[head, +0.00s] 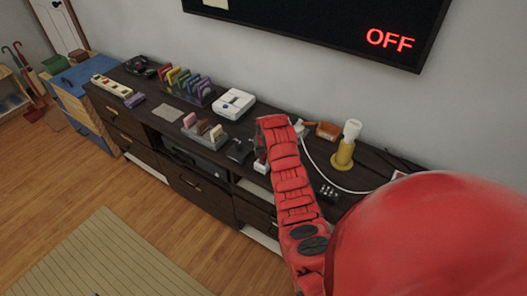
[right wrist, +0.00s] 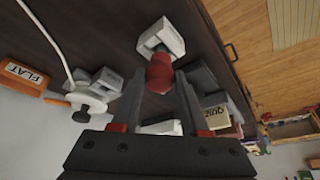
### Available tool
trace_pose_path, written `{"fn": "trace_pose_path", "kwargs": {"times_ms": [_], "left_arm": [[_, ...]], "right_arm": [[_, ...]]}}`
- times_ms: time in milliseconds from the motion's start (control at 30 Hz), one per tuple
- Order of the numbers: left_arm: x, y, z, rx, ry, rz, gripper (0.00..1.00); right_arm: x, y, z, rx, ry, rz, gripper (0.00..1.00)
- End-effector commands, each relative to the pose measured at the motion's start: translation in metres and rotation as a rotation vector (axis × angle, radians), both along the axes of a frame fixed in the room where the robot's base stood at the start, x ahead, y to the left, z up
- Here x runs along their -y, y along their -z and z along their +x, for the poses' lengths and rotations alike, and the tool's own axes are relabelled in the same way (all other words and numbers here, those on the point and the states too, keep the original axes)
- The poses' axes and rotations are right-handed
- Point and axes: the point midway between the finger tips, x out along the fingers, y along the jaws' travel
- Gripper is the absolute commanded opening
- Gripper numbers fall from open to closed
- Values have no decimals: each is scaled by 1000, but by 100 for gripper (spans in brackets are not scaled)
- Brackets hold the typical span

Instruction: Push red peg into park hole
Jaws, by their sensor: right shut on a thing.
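A red peg (right wrist: 160,74) sits between the fingertips of my right gripper (right wrist: 160,86) in the right wrist view, and the gripper is shut on it. The peg's far end overlaps a pale white block (right wrist: 170,35) that rests on the dark cabinet top. I cannot tell whether the peg touches the block or is in a hole; no hole or park marking can be read. In the head view my red right arm reaches over the cabinet and hides the peg and fingertips. My left gripper is not in view.
The dark cabinet (head: 215,195) holds a white console (head: 234,103), colored cartridges (head: 188,84) and a yellow stand (head: 342,154). A white cord (head: 325,178) runs close to the arm. An orange item marked FLAT (right wrist: 22,77) and a block marked QUIZ (right wrist: 215,117) flank the gripper.

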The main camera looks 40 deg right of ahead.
Motion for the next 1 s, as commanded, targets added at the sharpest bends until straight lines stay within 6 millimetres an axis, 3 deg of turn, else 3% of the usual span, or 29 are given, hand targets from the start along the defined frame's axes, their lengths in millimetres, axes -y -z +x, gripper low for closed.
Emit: {"fn": "trace_pose_path", "kwargs": {"times_ms": [633,667,700,833,1000], "left_arm": [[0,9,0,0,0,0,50],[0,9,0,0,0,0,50],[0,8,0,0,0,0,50],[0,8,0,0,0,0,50],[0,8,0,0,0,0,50]], "right_arm": [[0,17,0,-2,0,1,0],[0,17,0,-1,0,0,46],[0,16,0,-1,0,0,53],[0,16,0,-1,0,0,77],[0,16,0,-1,0,0,79]]}}
